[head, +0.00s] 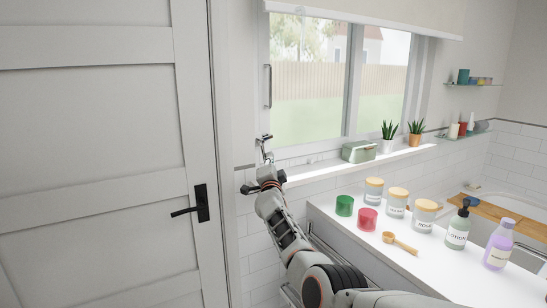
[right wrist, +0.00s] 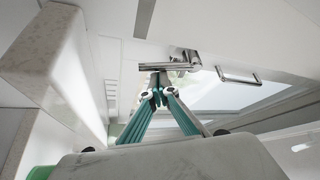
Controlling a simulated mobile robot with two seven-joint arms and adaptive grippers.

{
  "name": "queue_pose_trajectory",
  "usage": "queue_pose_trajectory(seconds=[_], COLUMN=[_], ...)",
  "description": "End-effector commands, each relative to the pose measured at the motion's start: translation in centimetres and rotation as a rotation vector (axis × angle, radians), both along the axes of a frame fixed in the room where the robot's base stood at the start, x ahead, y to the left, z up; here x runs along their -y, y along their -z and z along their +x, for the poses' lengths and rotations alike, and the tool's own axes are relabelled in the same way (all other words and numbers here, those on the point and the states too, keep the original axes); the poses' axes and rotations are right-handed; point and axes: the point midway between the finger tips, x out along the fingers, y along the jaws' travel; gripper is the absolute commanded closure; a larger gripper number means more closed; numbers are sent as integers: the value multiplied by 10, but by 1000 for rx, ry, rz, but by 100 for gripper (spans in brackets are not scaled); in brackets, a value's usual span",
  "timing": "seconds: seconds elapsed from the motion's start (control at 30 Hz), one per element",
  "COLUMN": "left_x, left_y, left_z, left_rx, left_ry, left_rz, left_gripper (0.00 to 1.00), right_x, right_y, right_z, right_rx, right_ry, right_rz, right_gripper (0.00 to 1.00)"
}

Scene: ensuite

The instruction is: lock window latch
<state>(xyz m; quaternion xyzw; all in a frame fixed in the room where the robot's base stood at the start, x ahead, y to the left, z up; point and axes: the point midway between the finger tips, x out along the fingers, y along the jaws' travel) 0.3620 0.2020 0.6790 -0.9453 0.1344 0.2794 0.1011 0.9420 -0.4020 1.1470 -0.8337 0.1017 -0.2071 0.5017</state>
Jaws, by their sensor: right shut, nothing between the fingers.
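The window latch (right wrist: 186,60) is a shiny metal piece with a lever at the window frame's edge, shown in the right wrist view. In the head view the latch (head: 265,140) is small, at the lower left corner of the window (head: 310,80). My right gripper (head: 266,160) is just below it, reaching up from the bottom. In the right wrist view its teal-padded fingers (right wrist: 158,82) are shut and empty, with their tips right at the latch lever. I cannot tell whether they touch it. My left gripper is out of view.
A vertical pull handle (head: 267,86) sits on the window's left frame. The sill (head: 315,168) holds a green box (head: 359,151) and two potted plants. A white counter (head: 365,245) with jars and bottles is at right. A white door (head: 100,150) stands close at left.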

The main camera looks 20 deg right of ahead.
Motion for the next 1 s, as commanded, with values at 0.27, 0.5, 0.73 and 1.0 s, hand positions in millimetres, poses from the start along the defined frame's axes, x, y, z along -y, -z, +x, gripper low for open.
queue_pose_trajectory(seconds=[0.27,0.5,0.73,1.0], left_x=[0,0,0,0], left_y=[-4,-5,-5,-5], left_z=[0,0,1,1], left_rx=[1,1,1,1], left_ry=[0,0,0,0], left_rz=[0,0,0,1], left_gripper=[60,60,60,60], right_x=[-10,-14,-16,-17], right_y=[3,4,5,6], right_z=[0,0,0,0], right_rx=[-1,-2,-4,-5], right_ry=[-2,-2,-5,-7], right_rz=[0,-1,-2,-3], right_gripper=[100,100,100,100])
